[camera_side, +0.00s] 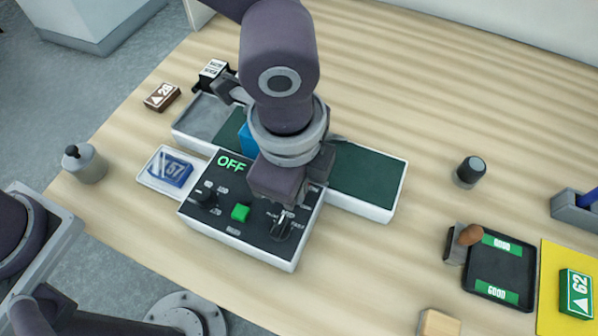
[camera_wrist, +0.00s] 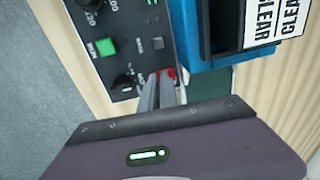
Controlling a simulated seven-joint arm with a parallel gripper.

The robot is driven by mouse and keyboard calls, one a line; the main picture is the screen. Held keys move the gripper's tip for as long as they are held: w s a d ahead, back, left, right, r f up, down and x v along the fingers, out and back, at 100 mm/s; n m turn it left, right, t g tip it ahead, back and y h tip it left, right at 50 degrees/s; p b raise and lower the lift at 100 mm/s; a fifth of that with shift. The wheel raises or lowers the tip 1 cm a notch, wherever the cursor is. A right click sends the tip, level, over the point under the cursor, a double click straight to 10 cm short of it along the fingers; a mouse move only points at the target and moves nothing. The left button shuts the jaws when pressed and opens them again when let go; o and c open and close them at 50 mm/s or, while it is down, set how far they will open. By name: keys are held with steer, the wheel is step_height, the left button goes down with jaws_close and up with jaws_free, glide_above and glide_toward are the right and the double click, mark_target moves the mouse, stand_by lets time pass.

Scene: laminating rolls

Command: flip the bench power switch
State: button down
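The control box (camera_side: 238,258) has a dark top panel with a lit green "OFF" readout (camera_side: 231,162). A green button (camera_side: 240,212) sits mid-panel and also shows in the wrist view (camera_wrist: 105,47). A dark knob (camera_side: 205,194) is at the panel's left, and another (camera_side: 281,226) at its right. My gripper (camera_wrist: 160,93) is low over the right part of the panel, its fingers together with nothing visible between them. A small red part (camera_wrist: 170,73), possibly the power switch, shows right beside the fingertips, partly hidden by them. I cannot tell whether they touch it.
Behind the box is a long tray with a green bed (camera_side: 368,178).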

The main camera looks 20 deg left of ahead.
steer(key=shift+s+a+f, duration=0.1)
steer(key=shift+s+f, duration=0.1)
steer(key=shift+f, duration=0.3)
steer(key=shift+w+a, duration=0.1)
steer(key=shift+w, duration=0.75)
steer(key=shift+r, duration=0.3)
step_height(320, 180, up, 14)
steer(key=s, duration=0.2)
steer(key=w+a+r+n+t, duration=0.1)
steer(key=a+r+n, duration=0.2)
steer(key=a, duration=0.5)
steer(key=a+r+n+t, duration=0.1)
steer(key=a+r+n, duration=0.25)
steer(key=a, duration=0.35)
steer(key=s+a+f+n+t, duration=0.1)
steer(key=s+a+f+n, duration=0.1)
steer(key=s+a+n, duration=0.2)
steer(key=s+a+f+n+t, duration=0.1)
steer(key=s+a+n, duration=0.4)
steer(key=a, duration=0.6)
steer(key=shift+s+f+n, duration=0.2)
steer(key=shift+f+n, duration=0.25)
steer(key=shift+n, duration=0.8)
steer(key=shift+a, duration=0.1)
